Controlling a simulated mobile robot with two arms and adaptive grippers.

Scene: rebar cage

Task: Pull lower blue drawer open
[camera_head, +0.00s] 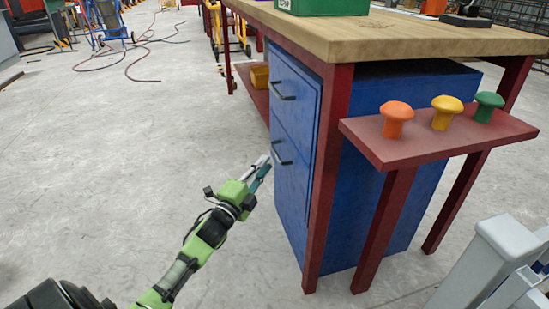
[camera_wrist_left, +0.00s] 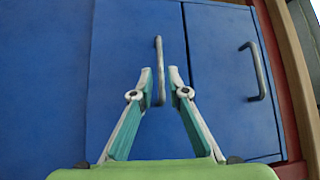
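The lower blue drawer (camera_head: 294,178) is in the front of a blue cabinet under the workbench. It looks shut, its front level with the upper drawer's. Its dark bar handle (camera_head: 281,154) stands out from the front. My left gripper (camera_head: 264,163) is at this handle, reaching in from the left. In the left wrist view the gripper (camera_wrist_left: 161,76) is open, with its fingertips on either side of the lower handle (camera_wrist_left: 159,62). I cannot tell whether they touch it. My right gripper is not in view.
The upper drawer's handle (camera_head: 282,91) is above; it also shows in the left wrist view (camera_wrist_left: 256,72). A dark red bench leg (camera_head: 325,180) stands right of the drawers. A red shelf (camera_head: 437,140) holds orange, yellow and green knobs. The floor (camera_head: 130,160) in front is clear.

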